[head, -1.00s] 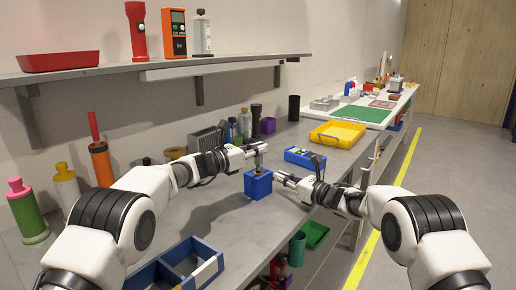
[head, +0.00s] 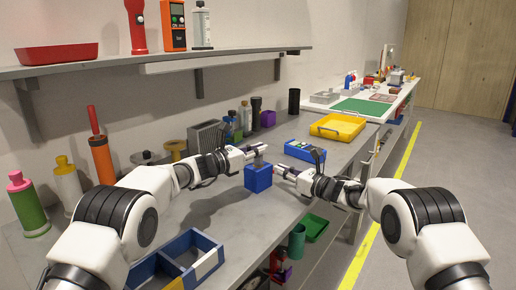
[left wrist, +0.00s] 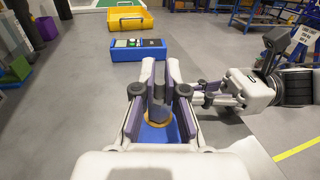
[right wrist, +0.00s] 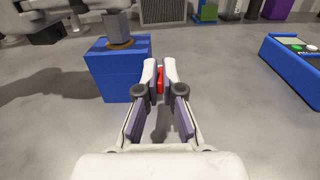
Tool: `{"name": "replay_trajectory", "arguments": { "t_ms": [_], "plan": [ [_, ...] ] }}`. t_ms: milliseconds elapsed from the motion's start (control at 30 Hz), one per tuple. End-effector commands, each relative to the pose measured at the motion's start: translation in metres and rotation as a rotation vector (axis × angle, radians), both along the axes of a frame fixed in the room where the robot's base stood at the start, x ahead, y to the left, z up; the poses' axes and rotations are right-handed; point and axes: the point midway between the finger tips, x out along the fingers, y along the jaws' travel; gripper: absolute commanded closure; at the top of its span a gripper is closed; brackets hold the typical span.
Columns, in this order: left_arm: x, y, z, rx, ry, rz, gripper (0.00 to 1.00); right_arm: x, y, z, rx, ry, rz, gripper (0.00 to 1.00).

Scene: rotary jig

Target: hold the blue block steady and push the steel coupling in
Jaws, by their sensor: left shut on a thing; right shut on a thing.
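The blue block (head: 258,179) stands on the grey bench; its top has a brass-coloured ring, seen in the right wrist view (right wrist: 122,44). The steel coupling (left wrist: 159,92) is upright at the ring, its lower end hidden there. My left gripper (head: 257,151) is shut on the coupling above the block, and in its wrist view the fingers (left wrist: 160,75) flank the grey cylinder. My right gripper (head: 277,171) is just right of the block. Its fingers (right wrist: 160,70) are shut on a small red thing (right wrist: 160,79), mostly hidden between them. Whether they touch the block is unclear.
A blue device with buttons (head: 304,150) and a yellow tray (head: 338,128) lie beyond the block. A blue divided bin (head: 181,258) is at the near edge. Bottles and containers line the wall. Bare bench surrounds the block.

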Motion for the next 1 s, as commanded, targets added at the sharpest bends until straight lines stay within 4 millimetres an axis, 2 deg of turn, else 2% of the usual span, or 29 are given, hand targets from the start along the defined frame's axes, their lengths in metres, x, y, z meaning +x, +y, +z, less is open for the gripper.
{"name": "replay_trajectory", "arguments": {
  "t_ms": [167, 200, 267, 667, 867, 1000],
  "plan": [
    [0.000, 0.000, -0.004, -0.001, 0.001, 0.000, 1.00, 0.000, 0.000, 0.000, -0.001, 0.001, 0.000, 1.00],
    [0.000, 0.000, -0.004, -0.001, -0.001, 0.000, 0.79, 0.000, 0.000, 0.000, -0.001, 0.001, 0.000, 1.00],
    [0.000, 0.000, -0.004, -0.001, -0.001, 0.000, 0.60, 0.000, 0.000, 0.000, -0.001, 0.001, 0.000, 1.00],
    [-0.003, 0.004, -0.004, 0.001, 0.001, 0.000, 0.60, 0.000, 0.000, 0.000, -0.001, 0.001, 0.000, 1.00],
    [-0.021, 0.026, -0.003, 0.000, 0.002, 0.002, 0.60, 0.000, 0.000, 0.000, -0.001, 0.001, 0.000, 1.00],
    [-0.044, 0.056, -0.004, -0.001, 0.003, 0.004, 0.60, 0.000, 0.000, 0.000, -0.001, 0.001, 0.000, 1.00]
  ]
}}
